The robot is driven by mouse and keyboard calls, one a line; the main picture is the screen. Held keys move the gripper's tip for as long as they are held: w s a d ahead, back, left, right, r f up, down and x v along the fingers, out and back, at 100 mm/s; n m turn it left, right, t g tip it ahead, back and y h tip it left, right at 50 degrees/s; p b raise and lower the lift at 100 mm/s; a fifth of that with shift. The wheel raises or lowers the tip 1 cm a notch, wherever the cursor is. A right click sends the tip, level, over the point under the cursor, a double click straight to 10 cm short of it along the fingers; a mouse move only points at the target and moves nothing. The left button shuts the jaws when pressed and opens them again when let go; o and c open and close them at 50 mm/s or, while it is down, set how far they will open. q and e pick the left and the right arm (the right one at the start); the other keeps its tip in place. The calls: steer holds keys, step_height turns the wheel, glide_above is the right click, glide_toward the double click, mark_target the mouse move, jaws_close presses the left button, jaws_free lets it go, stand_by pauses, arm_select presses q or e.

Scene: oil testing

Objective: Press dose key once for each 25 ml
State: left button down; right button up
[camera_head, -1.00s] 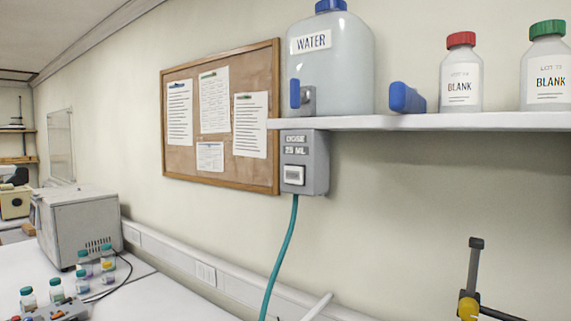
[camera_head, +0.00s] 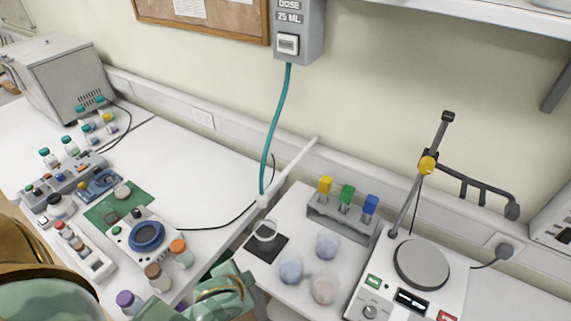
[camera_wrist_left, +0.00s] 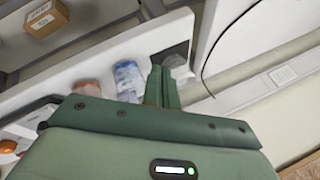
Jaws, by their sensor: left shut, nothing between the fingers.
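The grey dose box (camera_head: 312,32) labelled "DOSE 25 ML" hangs on the wall at the top of the head view. Its pale square dose key (camera_head: 288,44) is on the front face. A teal tube (camera_head: 274,125) runs from the box down to a spout above the bench. A clear, apparently empty beaker (camera_head: 267,230) stands below it on a dark square pad (camera_head: 262,250). My left gripper is shut and empty in the left wrist view (camera_wrist_left: 164,72), with its fingers near the dark pad. It is low over the bench, well below the dose key. My right gripper is out of view.
A hotplate stirrer (camera_head: 421,264) with a stand stands at the right. A rack (camera_head: 340,215) with yellow, green and blue tops is behind several beakers (camera_head: 324,289). Bottles, small devices and a grey oven (camera_head: 60,72) fill the left bench. A shelf (camera_head: 470,20) overhangs at top right.

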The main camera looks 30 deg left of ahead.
arm_select(q)
steer(key=w+r+n+t+p, duration=0.1)
steer(key=w+r+t+p, duration=0.15)
steer(key=r, duration=0.55)
steer(key=w+r+n+t+p, duration=0.1)
steer(key=w+r+n+t, duration=0.15)
steer(key=r, duration=0.65)
steer(key=n+t+h+p, duration=0.1)
steer(key=n+t+h, duration=0.1)
steer(key=n+t, duration=0.8)
glide_toward(287, 44)
step_height(287, 44, down, 6)
steer(key=s+d, duration=0.1)
steer(key=s, duration=0.1)
step_height(287, 44, up, 8)
steer(key=s+a+n+t+y, duration=0.1)
steer(key=a+n+t+y, duration=0.1)
steer(key=n+t, duration=0.3)
steer(key=shift+s+n+y, duration=0.3)
steer(key=shift+n, duration=0.55)
steer(key=shift+a+f, duration=0.1)
steer(key=shift+f, duration=0.05)
steer(key=shift+w+d+b, duration=0.2)
steer(key=shift+w+b, duration=0.3)
steer(key=shift+w, duration=1.75)
steer(key=shift+w+d+b, duration=0.15)
steer(key=shift+w+b, duration=0.35)
steer(key=shift+w, duration=1.7)
steer(key=shift+w, duration=0.1)
